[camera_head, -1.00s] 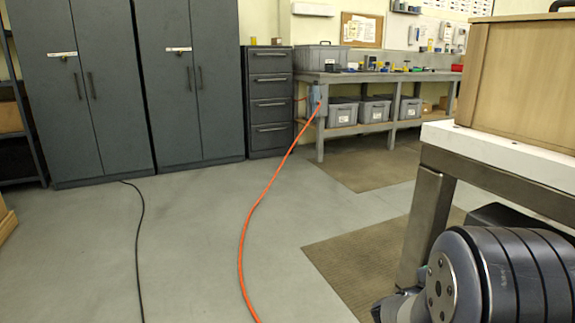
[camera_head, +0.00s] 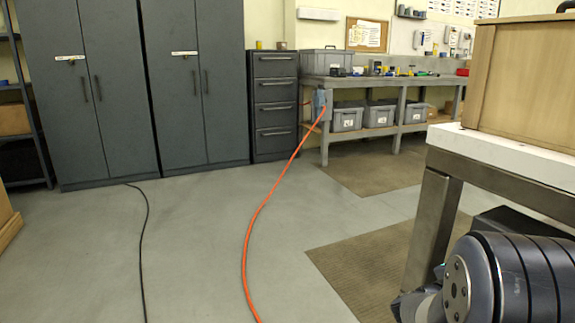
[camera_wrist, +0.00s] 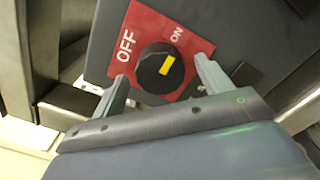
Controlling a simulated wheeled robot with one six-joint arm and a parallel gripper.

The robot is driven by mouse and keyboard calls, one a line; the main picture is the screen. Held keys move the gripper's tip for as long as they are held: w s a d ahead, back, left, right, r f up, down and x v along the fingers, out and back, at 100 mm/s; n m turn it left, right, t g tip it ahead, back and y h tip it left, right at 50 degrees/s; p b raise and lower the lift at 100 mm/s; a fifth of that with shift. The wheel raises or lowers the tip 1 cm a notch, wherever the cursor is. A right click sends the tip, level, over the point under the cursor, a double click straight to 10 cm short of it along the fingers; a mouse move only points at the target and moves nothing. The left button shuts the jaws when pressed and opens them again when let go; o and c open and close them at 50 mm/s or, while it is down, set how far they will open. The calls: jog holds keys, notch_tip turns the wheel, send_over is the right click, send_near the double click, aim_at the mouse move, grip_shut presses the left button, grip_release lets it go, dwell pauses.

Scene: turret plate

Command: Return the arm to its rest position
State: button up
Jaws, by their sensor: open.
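In the wrist view a black round knob (camera_wrist: 153,72) with a yellow stripe sits on a red plate (camera_wrist: 186,43) marked OFF and ON. The stripe points roughly toward the ON mark. The plate is on a dark grey box face (camera_wrist: 250,40). My gripper (camera_wrist: 161,67) is open and empty, with one finger seen on either side of the knob. I see gaps between fingers and knob; how far the fingertips stand off the plate I cannot tell. In the head view only a dark rounded link of my arm shows at the lower right; the gripper and knob are out of sight there.
A white-topped table (camera_head: 500,150) with a metal frame bears a wooden box (camera_head: 525,80) beside my arm. Grey cabinets (camera_head: 110,110) and a workbench (camera_head: 385,82) stand at the back. An orange hose (camera_head: 247,240) and a black cable (camera_head: 143,225) cross the open floor.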

jog(key=p+v, duration=0.2)
jog(key=v, duration=0.7)
jog(key=w+d+n+p, duration=0.4)
jog(key=d+n+p, duration=0.5)
jog(key=n+p, duration=0.9)
jog(key=shift+d+r+p, duration=0.2)
jog(key=shift+p, duration=0.3)
dwell(0.5)
dwell(0.4)
